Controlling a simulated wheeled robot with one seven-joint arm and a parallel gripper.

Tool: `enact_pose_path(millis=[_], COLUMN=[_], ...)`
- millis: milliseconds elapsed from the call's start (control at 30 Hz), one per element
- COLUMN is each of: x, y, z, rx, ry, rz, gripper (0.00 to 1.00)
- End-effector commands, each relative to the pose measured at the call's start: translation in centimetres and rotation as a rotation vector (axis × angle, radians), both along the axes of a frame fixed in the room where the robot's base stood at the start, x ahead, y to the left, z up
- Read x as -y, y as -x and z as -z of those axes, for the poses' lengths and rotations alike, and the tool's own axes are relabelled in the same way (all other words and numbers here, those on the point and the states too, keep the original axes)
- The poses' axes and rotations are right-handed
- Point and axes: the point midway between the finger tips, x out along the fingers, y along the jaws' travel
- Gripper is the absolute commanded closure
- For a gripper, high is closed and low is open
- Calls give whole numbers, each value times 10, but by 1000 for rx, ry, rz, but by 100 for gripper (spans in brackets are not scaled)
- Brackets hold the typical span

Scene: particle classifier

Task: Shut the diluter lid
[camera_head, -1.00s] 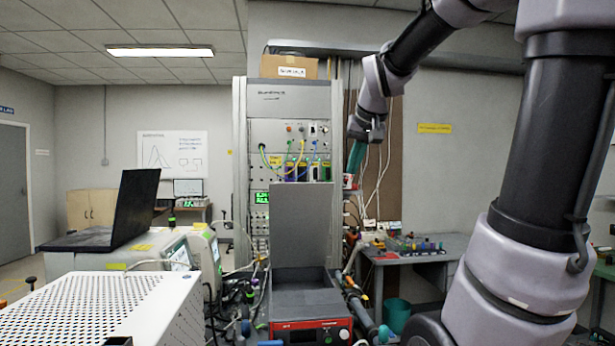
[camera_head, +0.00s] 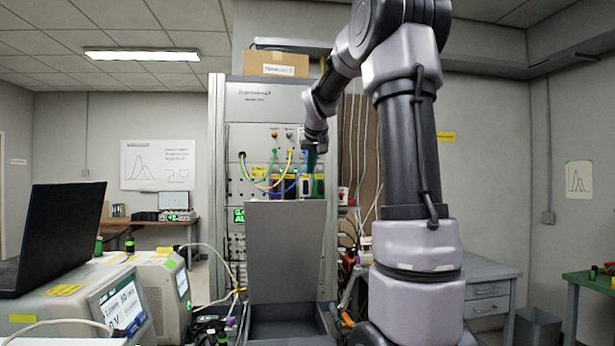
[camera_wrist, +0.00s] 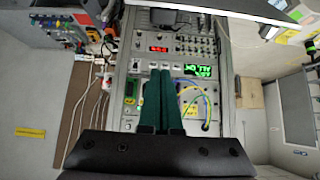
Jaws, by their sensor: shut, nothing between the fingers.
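The diluter lid (camera_head: 286,250) is a flat grey panel standing nearly upright, open, in the middle of the head view. Below it is the open grey diluter box (camera_head: 285,326), cut off by the bottom edge of the picture. My gripper (camera_head: 311,165) is just above the lid's top right corner in that view, pointing down. Its green fingers (camera_wrist: 161,100) are together and empty in the wrist view. I cannot tell how far the fingers are from the lid in depth. I cannot clearly make out the lid in the wrist view.
A tall instrument rack (camera_head: 262,105) with looped cables stands behind the lid; it fills the middle of the wrist view (camera_wrist: 140,50). A laptop (camera_head: 50,235) and instruments (camera_head: 165,285) stand at left. A grey desk (camera_head: 485,275) is at right.

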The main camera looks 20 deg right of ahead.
Motion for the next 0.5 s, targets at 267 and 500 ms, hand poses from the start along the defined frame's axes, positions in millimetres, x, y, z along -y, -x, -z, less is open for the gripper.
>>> enact_pose_path(millis=[267,500], x=[12,11], y=[-39,-41], z=[44,68], rx=[-6,-1], ry=[-2,-2], rz=[1,0], gripper=[100,100])
